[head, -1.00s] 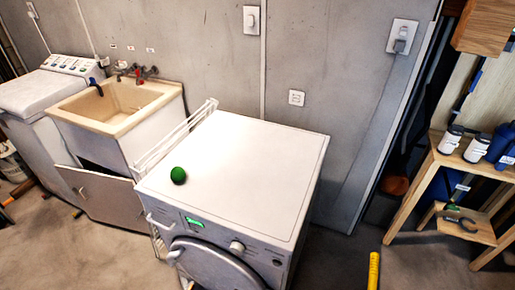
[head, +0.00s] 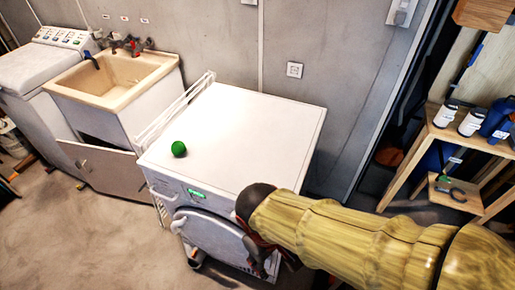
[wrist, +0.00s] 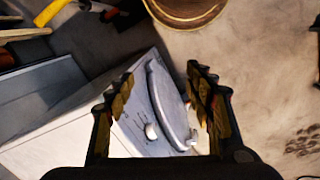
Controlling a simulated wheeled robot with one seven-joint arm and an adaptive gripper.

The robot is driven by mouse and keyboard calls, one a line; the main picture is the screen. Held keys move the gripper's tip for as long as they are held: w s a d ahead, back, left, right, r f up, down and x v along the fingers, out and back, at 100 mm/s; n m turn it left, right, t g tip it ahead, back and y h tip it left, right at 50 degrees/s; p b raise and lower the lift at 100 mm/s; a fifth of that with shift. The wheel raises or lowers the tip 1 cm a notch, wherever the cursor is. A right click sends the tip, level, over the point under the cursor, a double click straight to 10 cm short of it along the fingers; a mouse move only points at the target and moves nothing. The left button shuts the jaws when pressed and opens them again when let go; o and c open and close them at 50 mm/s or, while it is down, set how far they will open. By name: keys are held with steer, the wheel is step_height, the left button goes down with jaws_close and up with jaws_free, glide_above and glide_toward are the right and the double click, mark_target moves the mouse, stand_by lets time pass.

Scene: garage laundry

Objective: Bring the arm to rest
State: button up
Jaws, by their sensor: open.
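My arm, in a yellow sleeve, reaches in from the right of the head view, and its dark wrist is bent down in front of the white front-loading machine. My gripper (wrist: 163,90) is open in the wrist view, with nothing between its two dark and yellow fingers. Beyond the fingers I see the machine's front, with its round door (wrist: 170,103) and a knob (wrist: 150,132). In the head view my gripper hangs near the right side of the machine's front, partly hidden by the wrist. I cannot tell whether it touches the machine.
The white machine (head: 262,130) has a green ball (head: 179,149) on its top. A white rack (head: 172,112) stands at its left, then a sink (head: 112,82) and another washer (head: 38,66). A wooden shelf (head: 437,128) with bottles stands right. Floor at front left is mostly clear.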

steer(key=w+d+r+m+t+p, duration=0.1)
steer(key=d+r+m+t, duration=0.1)
steer(key=d+r+m, duration=0.2)
steer(key=w+d+r+m+t+y+p, duration=0.1)
steer(key=d+r+m+t+p, duration=0.1)
steer(key=d+r, duration=0.9)
step_height(320, 180, up, 3)
steer(key=shift+w+d+m+t, duration=0.15)
steer(key=shift+w+m+t, duration=0.35)
steer(key=shift+m, duration=0.7)
steer(key=shift+s, duration=0.1)
steer(key=shift+c, duration=1.2)
